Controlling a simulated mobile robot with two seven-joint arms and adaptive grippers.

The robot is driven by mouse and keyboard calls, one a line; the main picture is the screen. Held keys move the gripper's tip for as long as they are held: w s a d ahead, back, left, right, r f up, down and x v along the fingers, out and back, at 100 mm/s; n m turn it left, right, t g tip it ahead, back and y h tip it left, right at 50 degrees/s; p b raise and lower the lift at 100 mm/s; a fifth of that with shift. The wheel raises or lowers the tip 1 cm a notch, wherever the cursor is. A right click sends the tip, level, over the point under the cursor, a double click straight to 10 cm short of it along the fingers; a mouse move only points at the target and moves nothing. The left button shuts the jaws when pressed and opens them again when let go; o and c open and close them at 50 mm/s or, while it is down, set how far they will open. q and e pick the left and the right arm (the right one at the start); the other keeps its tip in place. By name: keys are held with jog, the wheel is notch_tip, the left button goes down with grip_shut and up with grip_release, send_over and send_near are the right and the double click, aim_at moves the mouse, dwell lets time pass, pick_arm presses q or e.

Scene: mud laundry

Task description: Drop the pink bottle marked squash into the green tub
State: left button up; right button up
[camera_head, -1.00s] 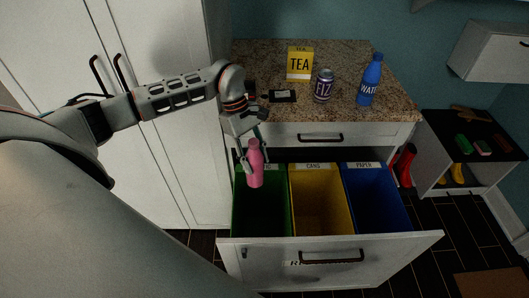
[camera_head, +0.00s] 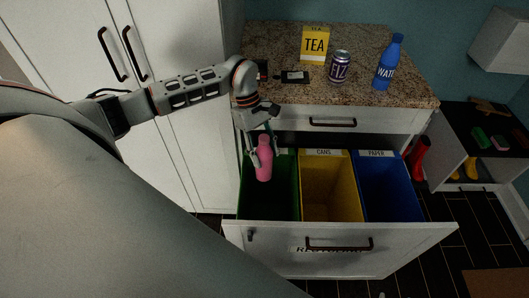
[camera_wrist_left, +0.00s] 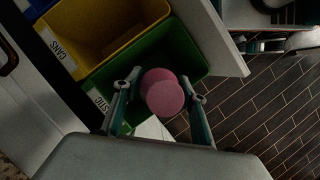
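The pink bottle (camera_head: 264,160) is held upright by my left gripper (camera_head: 262,150), over the green tub (camera_head: 284,194) in the pulled-out drawer. In the left wrist view the bottle (camera_wrist_left: 162,92) shows end-on between the two fingers of the gripper (camera_wrist_left: 158,98), with the green tub (camera_wrist_left: 183,47) behind it. The fingers are closed around the bottle. The bottle's marking cannot be read. My right gripper is not in view.
The yellow cans tub (camera_head: 328,192) and blue paper tub (camera_head: 385,190) stand to the right of the green one. On the counter (camera_head: 300,96) are a yellow tea box (camera_head: 314,44), a purple can (camera_head: 339,66) and a blue water bottle (camera_head: 388,62). The drawer front (camera_head: 340,250) borders the tubs.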

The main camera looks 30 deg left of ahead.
pick_arm(q)
jog(key=shift+o, duration=1)
jog(key=shift+r, duration=0.1)
jog(key=v, duration=1.1)
jog(key=shift+a+r, duration=0.25)
jog(key=shift+r, duration=0.1)
jog(key=shift+f, duration=0.1)
